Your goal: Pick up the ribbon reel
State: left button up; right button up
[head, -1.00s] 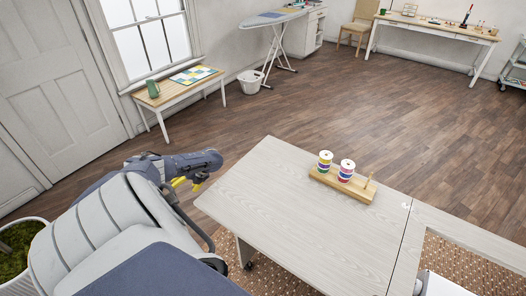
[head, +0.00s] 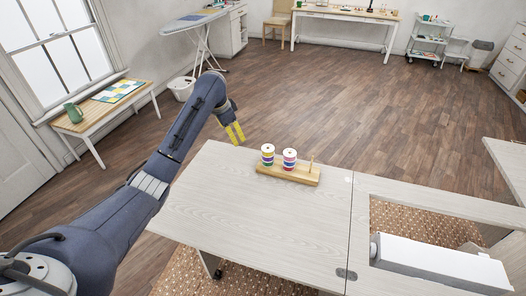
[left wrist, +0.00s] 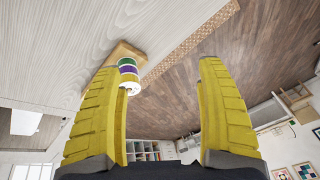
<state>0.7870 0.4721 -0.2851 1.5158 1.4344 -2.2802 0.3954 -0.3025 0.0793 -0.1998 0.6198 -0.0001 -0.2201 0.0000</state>
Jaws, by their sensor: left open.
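Two striped ribbon reels stand on a light wooden holder (head: 302,175) near the far edge of the table. The left reel (head: 267,155) and the right reel (head: 290,159) sit side by side, and a bare peg rises at the holder's right end. My left gripper (head: 235,133), with yellow fingers, is just left of and beyond the reels, above the table's far edge. It is open and empty. In the left wrist view a reel (left wrist: 128,76) shows beside the left finger, apart from the open jaws (left wrist: 165,85); the second reel is not clearly separate there. My right gripper is not seen.
The pale tabletop (head: 250,225) is clear around the holder. A white sewing machine (head: 440,262) sits in the cabinet opening at the right.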

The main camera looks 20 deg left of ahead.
aim_at(267, 149)
pick_arm(q)
jog(key=d+r+n+h, duration=0.2)
jog(key=d+r, duration=0.4)
jog(key=d, duration=0.3)
jog(key=x, duration=1.7)
jog(key=shift+s+a+f, duration=0.2)
jog(key=shift+s+f, duration=0.1)
jog(key=shift+f, duration=0.05)
jog(key=shift+c, duration=0.5)
jog(key=c, duration=1.1)
